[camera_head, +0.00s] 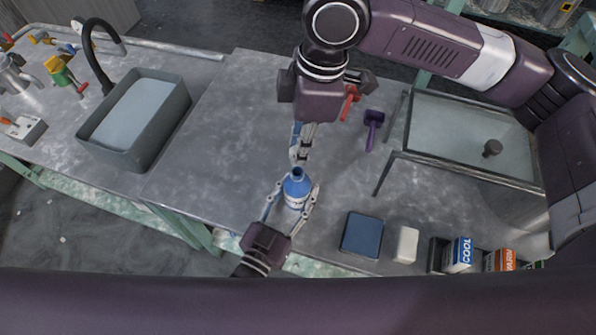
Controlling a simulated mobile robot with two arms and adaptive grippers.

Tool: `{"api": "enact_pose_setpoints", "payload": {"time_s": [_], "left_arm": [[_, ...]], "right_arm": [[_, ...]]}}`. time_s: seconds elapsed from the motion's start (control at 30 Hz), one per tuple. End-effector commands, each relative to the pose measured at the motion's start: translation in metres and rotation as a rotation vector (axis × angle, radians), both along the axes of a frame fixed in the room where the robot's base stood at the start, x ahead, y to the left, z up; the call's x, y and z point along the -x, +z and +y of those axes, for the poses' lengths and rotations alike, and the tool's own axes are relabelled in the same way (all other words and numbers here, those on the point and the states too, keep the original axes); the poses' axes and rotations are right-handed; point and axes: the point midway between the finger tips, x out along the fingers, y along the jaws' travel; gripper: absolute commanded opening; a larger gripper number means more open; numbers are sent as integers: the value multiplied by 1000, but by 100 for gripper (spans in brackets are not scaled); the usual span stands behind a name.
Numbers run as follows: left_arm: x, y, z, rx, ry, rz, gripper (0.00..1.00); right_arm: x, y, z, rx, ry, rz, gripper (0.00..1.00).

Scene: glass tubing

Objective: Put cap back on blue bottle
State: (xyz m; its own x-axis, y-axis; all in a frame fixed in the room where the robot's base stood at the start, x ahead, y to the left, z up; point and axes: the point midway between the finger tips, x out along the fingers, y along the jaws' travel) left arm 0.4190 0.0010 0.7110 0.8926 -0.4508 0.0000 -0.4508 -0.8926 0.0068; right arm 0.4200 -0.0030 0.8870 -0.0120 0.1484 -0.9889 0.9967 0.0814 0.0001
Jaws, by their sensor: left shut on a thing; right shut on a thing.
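The blue bottle (297,190) stands upright near the front edge of the table, with a white label and its narrow neck pointing up. My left gripper (292,201) comes from below in the picture and is shut around the bottle's body, one finger on each side. My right gripper (301,156) hangs from above, just beyond the bottle's neck and close to it. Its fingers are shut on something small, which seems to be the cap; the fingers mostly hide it. I cannot tell whether it touches the neck.
A grey sink basin (108,143) with a black faucet (92,48) is at left. A purple tool (372,131) and a red piece (349,103) are near my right wrist. A glass-topped frame (455,135) is at right. A dark blue box (362,236), white block (406,245) and COOL carton (459,255) line the front.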

Motion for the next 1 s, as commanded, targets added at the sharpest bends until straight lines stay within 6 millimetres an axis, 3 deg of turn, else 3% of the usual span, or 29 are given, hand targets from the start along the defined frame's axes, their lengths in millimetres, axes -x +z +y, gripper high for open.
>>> {"api": "enact_pose_setpoints", "payload": {"time_s": [0.1,0.27,0.8,1.0], "left_arm": [[0,0,0,0,0,0,0],[0,0,0,0,0,0,0],[0,0,0,0,0,0,0],[0,0,0,0,0,0,0]], "right_arm": [[1,-20,0,0,-1,3,13],[1,-35,0,0,0,2,13],[0,-37,0,0,0,0,13],[0,-46,0,0,0,1,13]]}}
